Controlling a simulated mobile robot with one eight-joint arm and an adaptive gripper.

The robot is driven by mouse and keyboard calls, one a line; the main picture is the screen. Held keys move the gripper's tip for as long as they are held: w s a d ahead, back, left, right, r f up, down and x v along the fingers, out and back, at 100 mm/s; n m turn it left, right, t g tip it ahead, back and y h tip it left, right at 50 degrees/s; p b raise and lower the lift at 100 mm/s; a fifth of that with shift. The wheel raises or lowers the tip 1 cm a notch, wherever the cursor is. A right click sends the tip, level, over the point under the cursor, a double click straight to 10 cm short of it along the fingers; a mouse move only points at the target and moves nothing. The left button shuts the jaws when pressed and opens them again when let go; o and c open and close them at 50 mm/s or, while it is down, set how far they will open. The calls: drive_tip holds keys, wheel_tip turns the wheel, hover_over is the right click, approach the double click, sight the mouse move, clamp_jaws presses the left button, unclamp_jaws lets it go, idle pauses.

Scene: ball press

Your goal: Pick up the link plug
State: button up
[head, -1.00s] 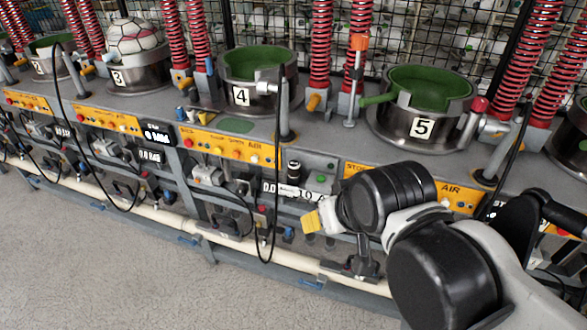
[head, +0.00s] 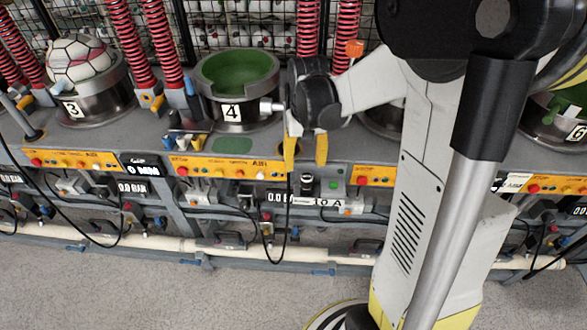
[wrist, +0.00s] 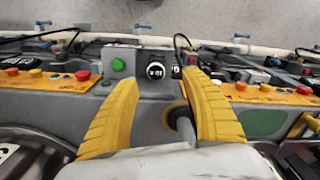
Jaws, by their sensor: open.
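A small dark cylinder with a pale band (head: 306,183) stands upright in the gap between two yellow control panels, left of a green button. It may be the link plug; nothing labels it. In the wrist view a dark round part (wrist: 176,72) shows beyond the fingertips near the green button (wrist: 118,65); I cannot tell surely if it is the same piece. My gripper (head: 305,152) points down above the cylinder, its two yellow fingers apart and empty. In the wrist view the open fingers (wrist: 165,95) frame a grey post.
The grey post (wrist: 183,125) with a dark collar rises close to the right finger in the wrist view. Cup 4 (head: 235,90) stands left of my gripper. Yellow panels (head: 225,168) line the bench front. A black cable (head: 288,215) hangs below my gripper. The floor in front is clear.

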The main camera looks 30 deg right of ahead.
sight(307, 178)
drive_tip(key=f+b, duration=0.1)
drive_tip(key=f, duration=0.1)
drive_tip(key=f+b, duration=0.1)
drive_tip(key=f, duration=0.2)
drive_tip(key=f+b, duration=0.1)
drive_tip(key=f, duration=0.2)
drive_tip(key=shift+s+d+f+b, duration=0.15)
drive_tip(key=shift+d+b, duration=0.15)
drive_tip(key=shift+d, duration=0.1)
clamp_jaws()
